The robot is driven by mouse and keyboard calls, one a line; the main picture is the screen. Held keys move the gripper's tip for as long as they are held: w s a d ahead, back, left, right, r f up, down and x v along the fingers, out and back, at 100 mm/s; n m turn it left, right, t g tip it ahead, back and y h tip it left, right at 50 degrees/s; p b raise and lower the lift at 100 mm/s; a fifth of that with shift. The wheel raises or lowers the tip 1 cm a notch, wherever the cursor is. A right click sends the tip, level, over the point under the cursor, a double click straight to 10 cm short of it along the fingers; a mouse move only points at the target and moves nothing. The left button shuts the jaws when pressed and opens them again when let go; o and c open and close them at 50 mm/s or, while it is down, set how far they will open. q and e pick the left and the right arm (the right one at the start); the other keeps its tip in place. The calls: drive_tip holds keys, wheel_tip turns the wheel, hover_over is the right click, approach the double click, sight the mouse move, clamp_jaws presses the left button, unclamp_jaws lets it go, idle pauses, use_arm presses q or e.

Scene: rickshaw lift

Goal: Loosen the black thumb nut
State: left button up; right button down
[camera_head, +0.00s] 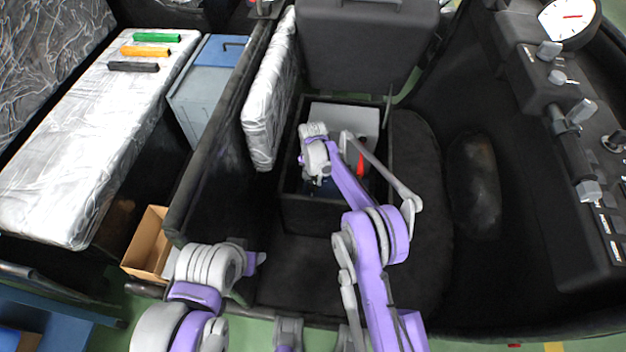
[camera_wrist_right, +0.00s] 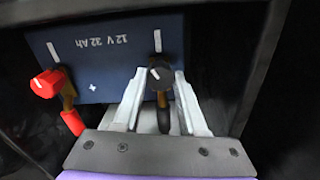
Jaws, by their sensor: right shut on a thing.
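The black thumb nut (camera_wrist_right: 159,79), a round knob with a white mark, sits on the right terminal of the dark blue battery (camera_wrist_right: 105,72) in the right wrist view. My right gripper (camera_wrist_right: 162,86) has its two pale fingers on either side of this nut and is shut on it. A black cable hangs below the nut between the fingers. In the head view my right gripper (camera_head: 317,180) reaches down into the dark battery box, and the nut is hidden there.
A red thumb nut (camera_wrist_right: 46,84) with a red cable sits on the battery's other terminal. The box's dark walls (camera_head: 307,214) stand close around my right gripper. A silver cushion (camera_head: 268,95) stands upright to its left, and a cardboard box (camera_head: 147,240) lies lower left.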

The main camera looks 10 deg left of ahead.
sight(313, 180)
drive_tip(key=shift+n, duration=0.3)
drive_tip(key=shift+c, duration=2.2)
unclamp_jaws()
wheel_tip(313, 180, up, 11)
drive_tip(key=shift+p, duration=0.3)
drive_tip(key=shift+f, duration=0.1)
